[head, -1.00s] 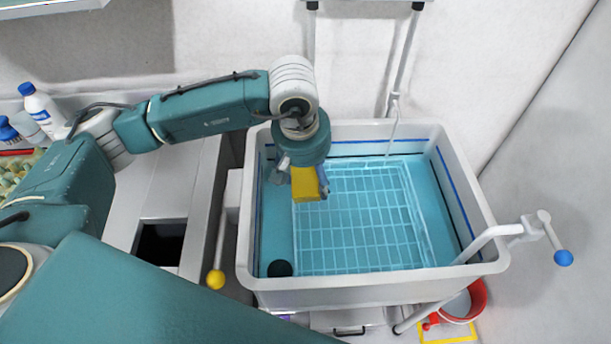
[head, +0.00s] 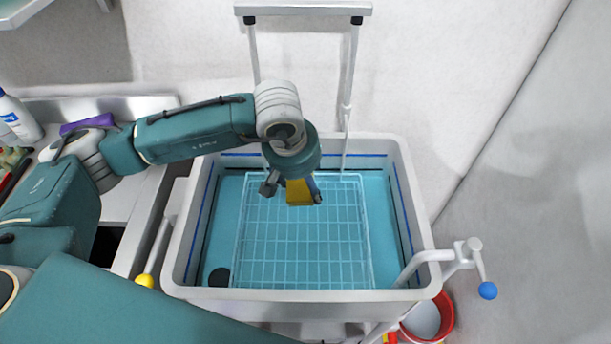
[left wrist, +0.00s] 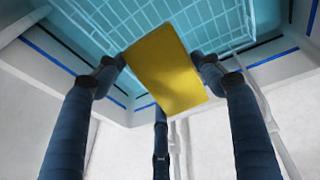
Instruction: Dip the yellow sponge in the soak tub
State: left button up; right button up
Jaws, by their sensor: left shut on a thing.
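The yellow sponge (head: 299,192) is held by my left gripper (head: 291,190) over the soak tub (head: 415,207), and it also shows in the left wrist view (left wrist: 165,69) between the fingers. My left gripper in the wrist view (left wrist: 164,72) is shut on the sponge's two sides. The tub is a large grey-white basin with blue lines on its inner walls and blue-green liquid inside. A white wire rack (head: 300,245) lies in the liquid. I cannot tell whether the sponge touches the liquid. My right gripper is not in view.
A crank with a blue knob (head: 487,290) stands at the tub's right front. A lever with a yellow knob (head: 144,281) is at the left front. A red bucket (head: 443,316) is on the floor at right. A white bottle (head: 17,117) stands far left.

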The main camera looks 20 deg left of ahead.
aim_at(306, 190)
pick_arm(q)
notch_tip(306, 190, down, 4)
jog(key=shift+d+r+b, duration=0.1)
jog(key=shift+d+b, duration=0.05)
jog(key=shift+b, duration=0.6)
notch_tip(306, 190, down, 9)
jog(key=b, duration=1)
jog(key=shift+r, duration=0.15)
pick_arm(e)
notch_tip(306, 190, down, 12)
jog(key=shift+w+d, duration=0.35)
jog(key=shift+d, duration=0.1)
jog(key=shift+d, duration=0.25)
pick_arm(q)
jog(key=shift+r+p, duration=2.1)
jog(key=shift+r, duration=4.1)
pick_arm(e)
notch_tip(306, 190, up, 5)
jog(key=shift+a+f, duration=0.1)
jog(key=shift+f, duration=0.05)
